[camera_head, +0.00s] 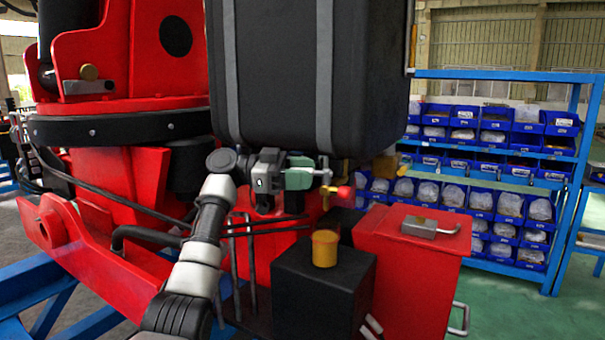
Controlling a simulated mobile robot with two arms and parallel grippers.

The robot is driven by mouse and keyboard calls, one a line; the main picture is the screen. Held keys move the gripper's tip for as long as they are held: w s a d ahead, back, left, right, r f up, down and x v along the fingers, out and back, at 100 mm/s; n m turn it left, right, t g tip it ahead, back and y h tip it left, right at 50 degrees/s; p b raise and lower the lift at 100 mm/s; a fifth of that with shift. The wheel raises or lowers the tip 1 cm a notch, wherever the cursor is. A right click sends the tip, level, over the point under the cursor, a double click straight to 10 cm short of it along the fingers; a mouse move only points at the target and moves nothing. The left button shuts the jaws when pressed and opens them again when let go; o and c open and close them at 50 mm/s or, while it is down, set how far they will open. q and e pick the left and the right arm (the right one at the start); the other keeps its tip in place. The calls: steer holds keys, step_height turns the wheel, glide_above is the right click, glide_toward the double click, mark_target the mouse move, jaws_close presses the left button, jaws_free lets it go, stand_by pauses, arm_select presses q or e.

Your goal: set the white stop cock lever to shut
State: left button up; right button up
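My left arm reaches up from the bottom middle, and my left gripper (323,180) is just under the black tank (310,80), pointing right. Its fingertips are at a small brass-coloured fitting with a red end (345,192). Small pale parts show at the fingertips, but I cannot tell the white lever from the fingers there. Whether the fingers touch or hold the lever, and how the lever is turned, is too small to tell. My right gripper is not in view.
Below the gripper stand a black box (318,295) with a yellow cup-like cap (325,247) and a red box (408,270) with a grey metal latch (430,227). Red crane parts (120,200) fill the left. Blue shelving with bins (480,200) stands behind; green floor lies at right.

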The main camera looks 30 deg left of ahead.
arm_select(q)
steer(key=shift+s+a, duration=0.1)
steer(key=shift+a, duration=0.2)
steer(key=b+v, duration=0.2)
steer(key=v, duration=0.8)
steer(key=shift+a, duration=0.1)
